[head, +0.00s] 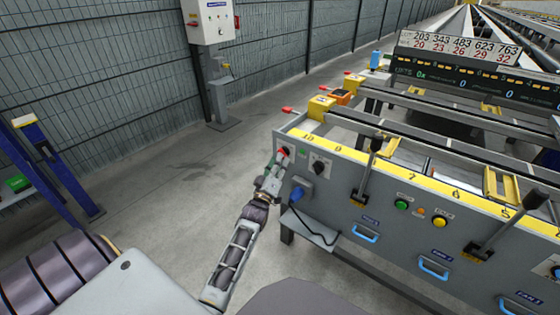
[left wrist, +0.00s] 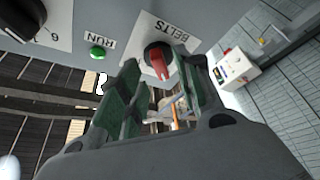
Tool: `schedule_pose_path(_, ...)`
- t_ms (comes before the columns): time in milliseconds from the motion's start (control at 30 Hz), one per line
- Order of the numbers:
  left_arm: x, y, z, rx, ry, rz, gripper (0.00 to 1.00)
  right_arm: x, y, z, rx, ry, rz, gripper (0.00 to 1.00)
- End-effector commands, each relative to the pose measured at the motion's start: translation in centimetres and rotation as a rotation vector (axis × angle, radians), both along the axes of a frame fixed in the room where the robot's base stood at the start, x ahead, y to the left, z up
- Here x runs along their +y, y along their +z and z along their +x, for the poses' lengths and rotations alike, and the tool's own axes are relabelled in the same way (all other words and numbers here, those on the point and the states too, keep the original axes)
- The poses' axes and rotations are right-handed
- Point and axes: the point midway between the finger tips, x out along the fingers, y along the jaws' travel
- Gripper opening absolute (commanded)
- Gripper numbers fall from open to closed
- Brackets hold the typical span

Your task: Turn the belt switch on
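The belt switch is a red knob on a dark round base beside a label reading BELTS, in the upper middle of the left wrist view (left wrist: 158,62). In the head view, the switch (head: 284,152) is at the left end of the grey front panel, partly hidden by my gripper. My left gripper (head: 274,164) is right at the switch. In the left wrist view, its green-padded fingers (left wrist: 164,72) are apart, one on each side of the red knob. I cannot tell whether they touch it. My right gripper is not in view.
A green RUN lamp (left wrist: 97,53) and a black dial (left wrist: 22,17) are beside the switch; the dial also shows in the head view (head: 319,167). A blue plug (head: 297,194) and a lever (head: 367,170) stick out nearby.

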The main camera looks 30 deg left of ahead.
Motion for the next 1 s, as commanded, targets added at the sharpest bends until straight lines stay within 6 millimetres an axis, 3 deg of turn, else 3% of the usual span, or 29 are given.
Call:
schedule_pose_path(300,0.4,0.5,1.9,0.000,0.000,0.000,0.35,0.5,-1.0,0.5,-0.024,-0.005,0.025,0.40)
schedule_pose_path(733,0.5,0.6,2.3,0.000,0.000,0.000,0.35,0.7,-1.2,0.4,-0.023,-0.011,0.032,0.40)
schedule_pose_path(1000,0.5,0.6,2.3,0.000,0.000,0.000,0.01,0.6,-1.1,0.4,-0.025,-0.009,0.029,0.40)
